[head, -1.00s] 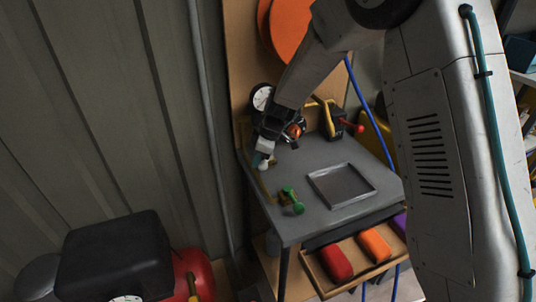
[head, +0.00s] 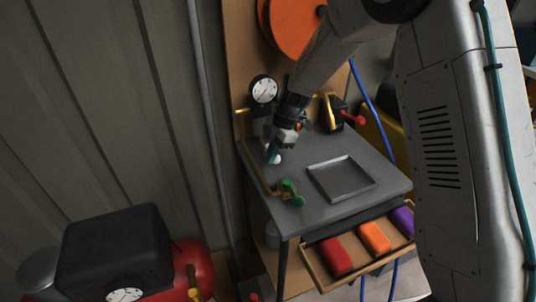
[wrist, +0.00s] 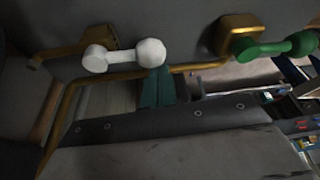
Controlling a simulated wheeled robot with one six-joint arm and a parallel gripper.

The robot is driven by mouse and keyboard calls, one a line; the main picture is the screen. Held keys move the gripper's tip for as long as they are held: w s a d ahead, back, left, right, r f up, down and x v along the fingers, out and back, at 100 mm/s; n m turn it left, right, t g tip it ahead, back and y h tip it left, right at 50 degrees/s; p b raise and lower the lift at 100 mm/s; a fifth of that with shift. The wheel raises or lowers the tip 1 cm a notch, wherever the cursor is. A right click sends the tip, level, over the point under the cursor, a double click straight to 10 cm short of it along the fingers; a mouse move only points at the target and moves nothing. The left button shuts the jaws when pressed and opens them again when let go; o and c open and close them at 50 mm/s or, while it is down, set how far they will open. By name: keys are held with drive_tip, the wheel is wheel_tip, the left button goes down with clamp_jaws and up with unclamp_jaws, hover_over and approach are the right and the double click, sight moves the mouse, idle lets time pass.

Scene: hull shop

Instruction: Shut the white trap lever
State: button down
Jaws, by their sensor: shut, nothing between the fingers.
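The white trap lever (wrist: 124,56) shows in the wrist view, with a round knob at its right end and a brass mount behind its left end. In the head view only a small white part of the lever (head: 276,160) shows beside my fingertips; the rest is hidden by my gripper. My gripper (head: 273,154) points down at the left side of the grey bench. Its teal fingers (wrist: 158,88) are shut and empty, close by the white knob in the wrist view. I cannot tell whether they touch it.
A green lever (head: 291,193) sits nearer the bench's front, on the brass pipe (head: 256,170). A gauge (head: 263,89) stands behind my gripper. A red-handled valve (head: 347,118) is at the back right. A shallow grey tray (head: 341,194) lies on the bench above an open drawer (head: 321,281) of coloured packs.

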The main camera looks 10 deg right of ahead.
drive_tip(key=shift+d+r, duration=0.1)
drive_tip(key=shift+d, duration=0.05)
idle(0.5)
drive_tip(key=v, duration=0.9)
drive_tip(key=shift+w+r, duration=0.15)
drive_tip(key=shift+r, duration=0.25)
